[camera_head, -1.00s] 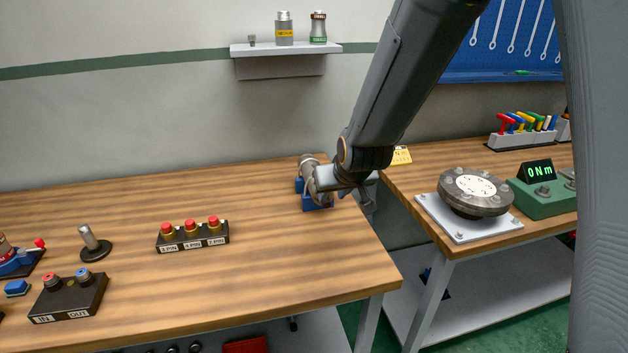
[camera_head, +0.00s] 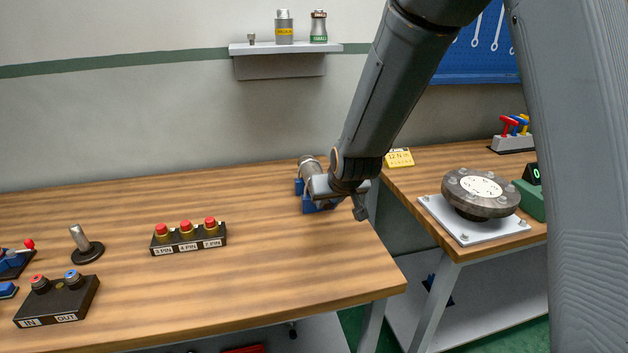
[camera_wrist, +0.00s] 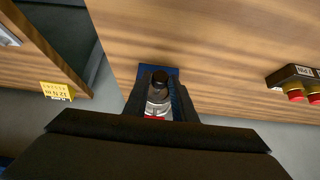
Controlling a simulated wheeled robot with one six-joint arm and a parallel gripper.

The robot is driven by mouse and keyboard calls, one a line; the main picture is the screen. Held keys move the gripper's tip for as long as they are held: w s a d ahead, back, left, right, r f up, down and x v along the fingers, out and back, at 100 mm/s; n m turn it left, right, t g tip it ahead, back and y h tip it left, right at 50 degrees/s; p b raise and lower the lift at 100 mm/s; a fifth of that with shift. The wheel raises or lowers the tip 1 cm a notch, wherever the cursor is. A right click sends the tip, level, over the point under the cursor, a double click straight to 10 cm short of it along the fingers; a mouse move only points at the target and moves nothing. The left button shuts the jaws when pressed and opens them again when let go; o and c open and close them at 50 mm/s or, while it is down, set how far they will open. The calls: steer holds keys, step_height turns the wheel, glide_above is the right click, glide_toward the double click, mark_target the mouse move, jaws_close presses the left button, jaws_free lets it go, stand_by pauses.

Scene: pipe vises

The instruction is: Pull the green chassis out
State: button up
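A blue vise (camera_head: 299,187) stands near the right end of the long wooden table, with a grey metal connector (camera_head: 309,166) on it. In the wrist view the blue base (camera_wrist: 171,72) lies beyond my fingertips, and a metal body (camera_wrist: 157,100) with a dark top and a red band sits between the fingers. My gripper (camera_head: 322,198) is at the vise and hides part of it; its fingers (camera_wrist: 160,88) stand either side of the metal body, with a narrow blue gap on the right. No green chassis on the vise can be made out.
A 3/4/7 PIN button box (camera_head: 188,238), an IN/OUT box (camera_head: 58,300) and a post (camera_head: 86,245) stand to the left. The right table holds a round flange (camera_head: 480,193) and a green box (camera_head: 529,200). A shelf (camera_head: 285,47) carries a green-labelled connector (camera_head: 318,27). The table's middle is clear.

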jaws_close()
steer(key=shift+s+d, duration=0.15)
steer(key=shift+s, duration=0.55)
